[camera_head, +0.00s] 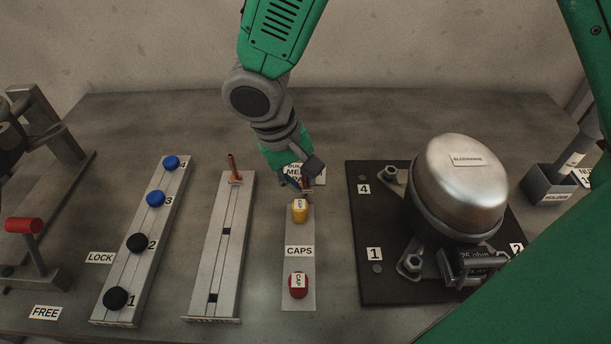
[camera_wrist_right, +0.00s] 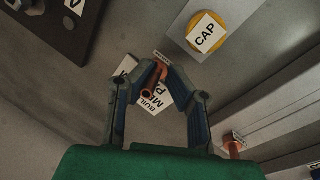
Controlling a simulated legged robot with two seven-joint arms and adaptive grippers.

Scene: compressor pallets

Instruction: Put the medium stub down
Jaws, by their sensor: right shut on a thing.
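My right gripper (camera_head: 298,184) reaches down from the top over the far end of the caps strip. In the right wrist view its fingers (camera_wrist_right: 158,74) are shut on a copper stub (camera_wrist_right: 153,82) with a small label behind it. The stub is mostly hidden by the gripper in the head view. A white build pad label (camera_head: 319,172) lies on the table beside the gripper, and it shows partly behind the stub in the wrist view (camera_wrist_right: 158,102). I cannot tell whether the stub touches the surface. My left gripper is not in view.
Another copper stub (camera_head: 233,167) stands at the far end of the grey slotted rack (camera_head: 222,270). The compressor (camera_head: 459,185) stands right on a dark pallet (camera_head: 382,290). A rail with knobs (camera_head: 137,243) is left.

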